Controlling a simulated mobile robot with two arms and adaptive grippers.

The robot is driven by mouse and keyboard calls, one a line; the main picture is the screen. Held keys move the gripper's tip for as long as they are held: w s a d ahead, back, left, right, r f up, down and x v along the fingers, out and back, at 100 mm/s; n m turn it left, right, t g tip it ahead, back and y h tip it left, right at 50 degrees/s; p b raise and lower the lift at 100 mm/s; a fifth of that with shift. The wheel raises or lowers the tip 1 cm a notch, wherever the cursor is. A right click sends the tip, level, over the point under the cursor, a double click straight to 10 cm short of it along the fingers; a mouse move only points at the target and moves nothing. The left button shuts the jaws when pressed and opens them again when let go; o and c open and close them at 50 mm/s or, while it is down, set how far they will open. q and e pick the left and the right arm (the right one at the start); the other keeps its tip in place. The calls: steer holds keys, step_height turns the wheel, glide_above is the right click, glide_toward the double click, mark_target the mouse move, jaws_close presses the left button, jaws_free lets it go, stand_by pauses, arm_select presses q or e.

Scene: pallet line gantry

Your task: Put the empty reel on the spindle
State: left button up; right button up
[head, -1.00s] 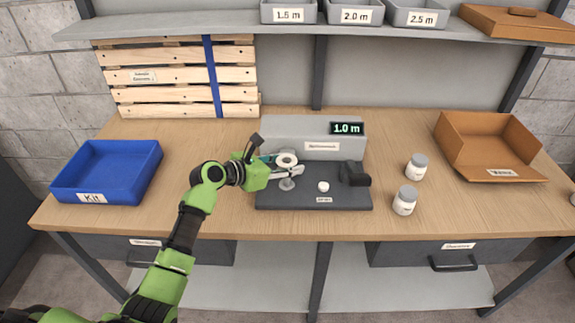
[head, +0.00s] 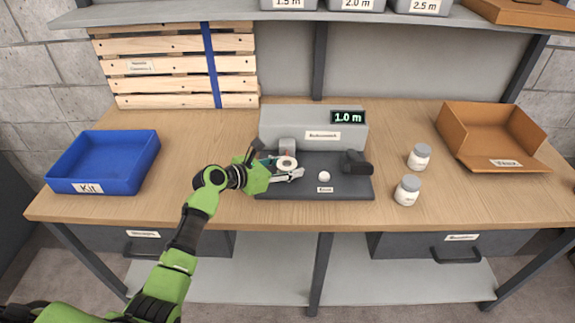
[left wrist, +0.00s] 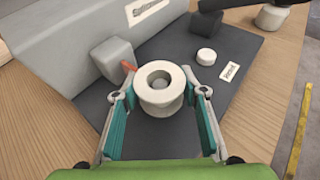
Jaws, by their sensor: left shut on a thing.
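The empty reel (head: 287,163) is white with a round centre hole. My left gripper (head: 288,172) is shut on it, with fingers on either side of its body. The left wrist view shows the reel (left wrist: 160,88) upright between the fingertips (left wrist: 158,92), its hole facing up. Something grey shows inside the hole; I cannot tell whether it is the spindle. The reel is over the left part of the machine's dark base (head: 308,192), in front of a small grey block (left wrist: 112,60) with an orange pointer. My right gripper is out of view.
The grey machine housing (head: 290,124) with a "1.0 m" display stands behind. A white button (head: 324,176) and black part (head: 356,162) are right of the reel. Two white jars (head: 407,190), a brown bin (head: 490,150) and a blue Kit tray (head: 105,162) stand clear.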

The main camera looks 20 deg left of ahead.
arm_select(q)
steer(key=o, duration=1.2)
steer(key=v, duration=1.2)
steer(key=shift+f, duration=0.15)
